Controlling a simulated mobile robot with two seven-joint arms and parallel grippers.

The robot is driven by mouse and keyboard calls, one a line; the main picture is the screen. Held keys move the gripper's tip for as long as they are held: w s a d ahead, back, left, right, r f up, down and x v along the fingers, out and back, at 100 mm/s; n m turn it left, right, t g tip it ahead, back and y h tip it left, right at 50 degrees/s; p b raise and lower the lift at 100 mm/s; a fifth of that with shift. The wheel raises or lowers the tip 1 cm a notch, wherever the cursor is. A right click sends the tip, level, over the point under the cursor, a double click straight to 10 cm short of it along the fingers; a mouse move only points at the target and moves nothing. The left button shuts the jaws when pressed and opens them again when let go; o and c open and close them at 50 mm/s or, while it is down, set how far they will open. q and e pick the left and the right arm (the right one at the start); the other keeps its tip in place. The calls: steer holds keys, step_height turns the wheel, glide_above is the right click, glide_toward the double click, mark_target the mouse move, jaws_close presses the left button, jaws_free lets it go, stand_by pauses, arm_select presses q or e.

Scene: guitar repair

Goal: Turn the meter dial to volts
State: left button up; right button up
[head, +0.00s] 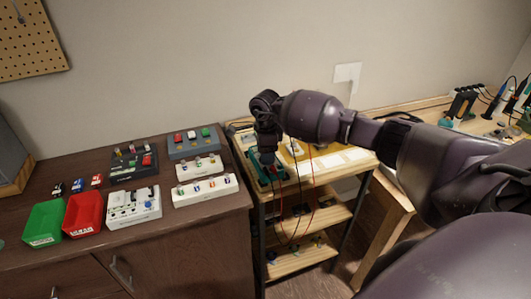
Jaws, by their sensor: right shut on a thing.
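The meter (276,182) is a small dark teal unit at the left end of the top of a wooden cart (335,166). Red and black leads hang from it over the cart's front. My right gripper (268,160) points down onto the meter from above, its fingers shut at the dial. The dial is hidden by the fingers, and its setting cannot be read. My left gripper is out of view.
On the brown cabinet to the left are a green bin (43,224), a red bin (82,215), a white device (134,206) and several button boxes. A workbench with tools (465,102) stands at right. Leads loop before the cart's lower shelves.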

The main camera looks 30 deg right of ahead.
steer(key=m, duration=0.4)
steer(key=shift+w, duration=0.1)
steer(key=shift+m, duration=0.6)
steer(key=o, duration=0.6)
steer(key=shift+o, duration=0.2)
